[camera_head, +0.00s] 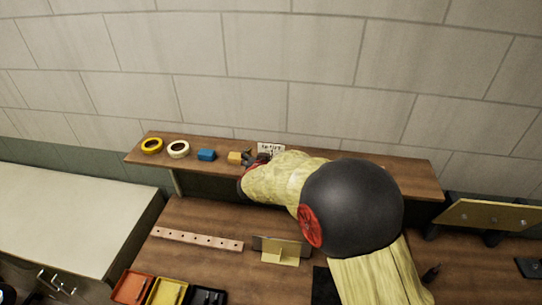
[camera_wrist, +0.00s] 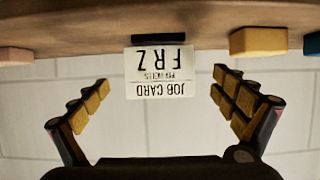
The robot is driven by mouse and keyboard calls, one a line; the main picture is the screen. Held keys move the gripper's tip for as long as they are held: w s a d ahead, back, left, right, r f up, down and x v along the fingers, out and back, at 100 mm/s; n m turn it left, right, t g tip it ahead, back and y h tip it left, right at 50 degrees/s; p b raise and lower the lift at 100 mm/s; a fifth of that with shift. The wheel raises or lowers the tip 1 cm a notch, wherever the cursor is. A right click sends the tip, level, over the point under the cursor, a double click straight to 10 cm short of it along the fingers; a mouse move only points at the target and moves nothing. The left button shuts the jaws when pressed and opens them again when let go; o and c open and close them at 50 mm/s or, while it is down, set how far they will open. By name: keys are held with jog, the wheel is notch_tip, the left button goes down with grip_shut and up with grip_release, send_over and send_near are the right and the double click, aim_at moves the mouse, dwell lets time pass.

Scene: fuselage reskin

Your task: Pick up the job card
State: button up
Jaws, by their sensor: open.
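The job card (camera_wrist: 160,76) is a white card with black print. In the wrist view it appears upside down and stands between my open fingers, with a dark strip (camera_wrist: 161,39) at its base. In the head view the card (camera_head: 270,149) stands upright on the wooden shelf, partly hidden by my arm. My gripper (camera_wrist: 165,105) is open, one finger to each side of the card, with no visible contact. In the head view my gripper (camera_head: 257,160) is at the shelf, mostly covered by my arm.
On the shelf (camera_head: 419,181) are a yellow tape ring (camera_head: 152,146), a cream tape ring (camera_head: 178,149), a blue block (camera_head: 206,155) and a yellow block (camera_head: 235,157). The wall (camera_head: 270,60) is close behind. Below, the bench holds a drilled strip (camera_head: 197,239) and colored bins (camera_head: 166,291).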

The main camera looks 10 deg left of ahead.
aim_at(271, 153)
jog(key=x, duration=0.2)
jog(key=shift+w, duration=0.3)
jog(key=shift+s, duration=0.1)
jog(key=shift+c, duration=1.4)
jog(key=c, duration=1)
